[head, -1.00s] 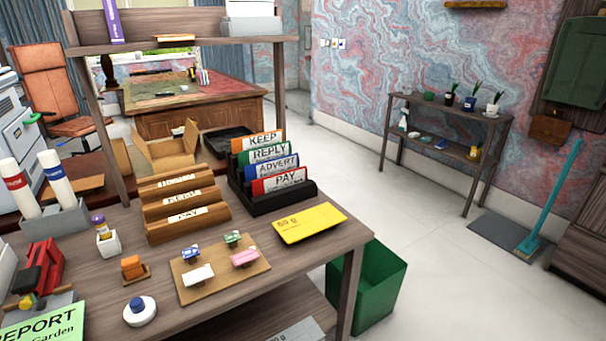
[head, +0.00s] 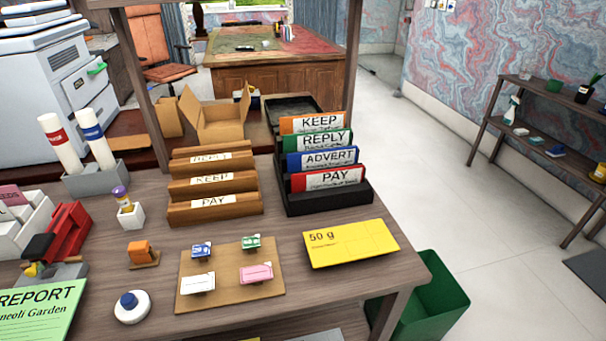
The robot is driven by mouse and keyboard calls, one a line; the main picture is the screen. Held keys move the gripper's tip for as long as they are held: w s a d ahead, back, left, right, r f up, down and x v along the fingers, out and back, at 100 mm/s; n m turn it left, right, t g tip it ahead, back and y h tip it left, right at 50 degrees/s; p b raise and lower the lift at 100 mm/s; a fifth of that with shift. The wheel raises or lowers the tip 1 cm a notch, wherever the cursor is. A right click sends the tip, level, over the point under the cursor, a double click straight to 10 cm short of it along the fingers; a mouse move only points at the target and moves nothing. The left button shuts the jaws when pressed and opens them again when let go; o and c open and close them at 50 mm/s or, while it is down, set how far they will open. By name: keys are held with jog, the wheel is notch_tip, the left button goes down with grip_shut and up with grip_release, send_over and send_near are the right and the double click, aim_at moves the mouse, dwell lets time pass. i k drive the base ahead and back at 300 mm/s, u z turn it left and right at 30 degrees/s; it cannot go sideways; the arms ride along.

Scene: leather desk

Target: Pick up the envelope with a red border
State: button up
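No envelope with a red border can be made out in the head view. A wooden sorter (head: 213,215) on the desk has slots labelled REPLY, KEEP and PAY, and no envelope shows in them. A black rack (head: 330,199) to its right holds upright cards: orange KEEP (head: 318,123), green REPLY (head: 322,141), blue ADVERT (head: 323,158) and red PAY (head: 328,178). A yellow flat piece marked 50 g (head: 351,243) lies at the desk's right front. My gripper is not in view.
A board with small coloured stamps (head: 230,302) lies in the front middle of the wooden desk (head: 120,275). A green REPORT sheet (head: 40,312) is at front left. An open cardboard box (head: 217,118) stands behind the sorter. A green bin (head: 433,297) stands beyond the desk's right edge.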

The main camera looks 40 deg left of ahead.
aim_at(312, 181)
jog(key=u, duration=0.65)
jog(key=i, duration=0.7)
jog(key=u, duration=1.1)
jog(key=i, duration=0.4)
jog(key=u, duration=0.35)
